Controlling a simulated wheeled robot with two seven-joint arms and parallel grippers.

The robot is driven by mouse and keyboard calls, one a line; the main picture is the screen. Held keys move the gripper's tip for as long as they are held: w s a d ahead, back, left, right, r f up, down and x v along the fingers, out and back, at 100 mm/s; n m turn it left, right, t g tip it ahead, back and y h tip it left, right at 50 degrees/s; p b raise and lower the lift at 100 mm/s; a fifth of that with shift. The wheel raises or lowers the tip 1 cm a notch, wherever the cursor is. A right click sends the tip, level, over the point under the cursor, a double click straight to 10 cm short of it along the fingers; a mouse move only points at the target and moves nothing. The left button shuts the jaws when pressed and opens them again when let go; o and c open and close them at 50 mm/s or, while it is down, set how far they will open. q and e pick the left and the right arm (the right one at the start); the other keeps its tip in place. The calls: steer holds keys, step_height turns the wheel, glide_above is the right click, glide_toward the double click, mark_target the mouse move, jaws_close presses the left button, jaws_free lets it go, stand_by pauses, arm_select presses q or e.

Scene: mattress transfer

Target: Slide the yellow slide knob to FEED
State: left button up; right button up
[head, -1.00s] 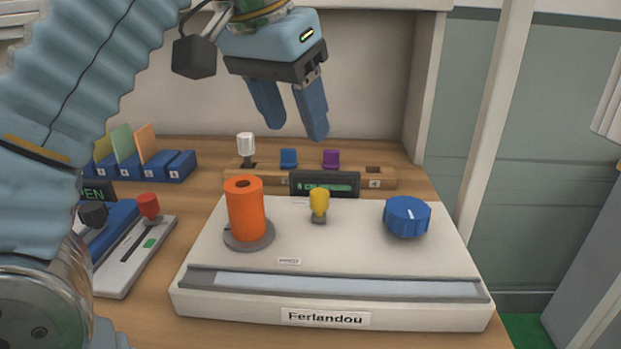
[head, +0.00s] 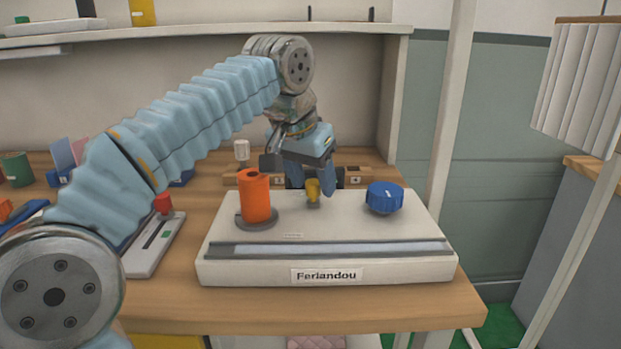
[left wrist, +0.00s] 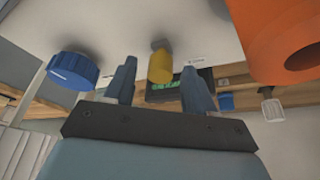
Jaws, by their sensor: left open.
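The yellow slide knob (head: 313,191) stands on top of the white Ferlandou machine (head: 225,263), between an orange cylinder and a blue dial. My left gripper (head: 311,181) reaches down from behind the knob, open, with its fingers at either side of it. In the left wrist view the yellow knob (left wrist: 161,68) shows between the two separated fingers of the left gripper (left wrist: 160,75), with visible gaps on both sides. A small label near the knob is too small to read, and I cannot make out FEED. My right gripper is not in view.
The orange cylinder (head: 256,196) stands left of the knob and the blue dial (head: 384,197) right of it. A wooden rail (head: 356,178) and a dark display (left wrist: 165,90) lie behind. A red-knobbed slider unit (head: 152,245) stands at left. The table's front right is clear.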

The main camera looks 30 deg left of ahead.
mark_target(312, 223)
arm_select(q)
jaws_close()
steer(key=shift+s+d, duration=0.15)
steer(key=shift+s, duration=0.1)
steer(key=s+d+b, duration=0.1)
steer(key=s, duration=0.1)
steer(key=s+d, duration=0.1)
steer(key=shift+s+d+b, duration=0.15)
steer(key=shift+s+b, duration=0.2)
jaws_free()
